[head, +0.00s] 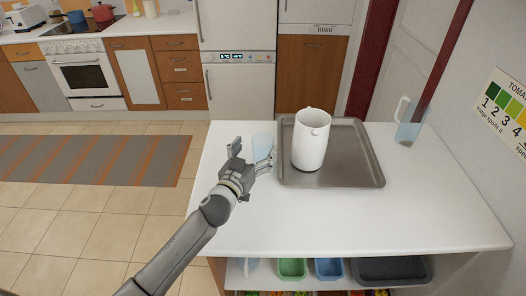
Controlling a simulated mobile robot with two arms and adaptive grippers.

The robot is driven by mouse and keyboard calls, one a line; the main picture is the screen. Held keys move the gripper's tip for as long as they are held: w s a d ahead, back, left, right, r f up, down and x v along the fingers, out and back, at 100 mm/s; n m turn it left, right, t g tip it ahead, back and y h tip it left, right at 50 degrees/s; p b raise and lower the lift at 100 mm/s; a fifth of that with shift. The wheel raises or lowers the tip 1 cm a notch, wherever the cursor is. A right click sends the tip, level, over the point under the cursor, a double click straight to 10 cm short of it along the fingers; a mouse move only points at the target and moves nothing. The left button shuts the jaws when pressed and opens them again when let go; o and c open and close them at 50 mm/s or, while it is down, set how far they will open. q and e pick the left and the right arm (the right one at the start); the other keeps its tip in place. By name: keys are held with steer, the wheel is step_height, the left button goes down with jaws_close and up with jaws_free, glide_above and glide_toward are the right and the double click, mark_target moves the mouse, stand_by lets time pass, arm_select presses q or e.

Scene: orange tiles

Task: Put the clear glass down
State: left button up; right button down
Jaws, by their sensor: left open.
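The clear glass (263,146) has a pale blue tint and stands upright on the white counter, just left of the grey tray. My left gripper (254,158) is open, with its fingers spread at the near side of the glass. One finger points up to the left of the glass and the other reaches toward its right side. Part of the glass is hidden behind the gripper, and I cannot tell whether a finger touches it. My right gripper is not in view.
A grey tray (350,178) holds a white pitcher (311,140) close to the right of my gripper. A clear jug (408,122) stands at the counter's back right. The front of the white counter (330,225) is free. Bins sit on the shelf below.

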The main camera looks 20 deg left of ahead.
mark_target(263, 140)
arm_select(q)
steer(key=shift+w, duration=0.55)
steer(key=shift+w+d+f+p, duration=0.1)
steer(key=shift+w+d+p, duration=0.15)
steer(key=shift+w, duration=0.85)
steer(key=shift+w+d+p, duration=0.1)
steer(key=shift+w+p, duration=0.2)
steer(key=shift+w, duration=0.8)
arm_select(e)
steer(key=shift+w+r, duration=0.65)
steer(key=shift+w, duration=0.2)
arm_select(q)
steer(key=shift+s, duration=0.1)
steer(key=shift+c, duration=1)
steer(key=c, duration=1.6)
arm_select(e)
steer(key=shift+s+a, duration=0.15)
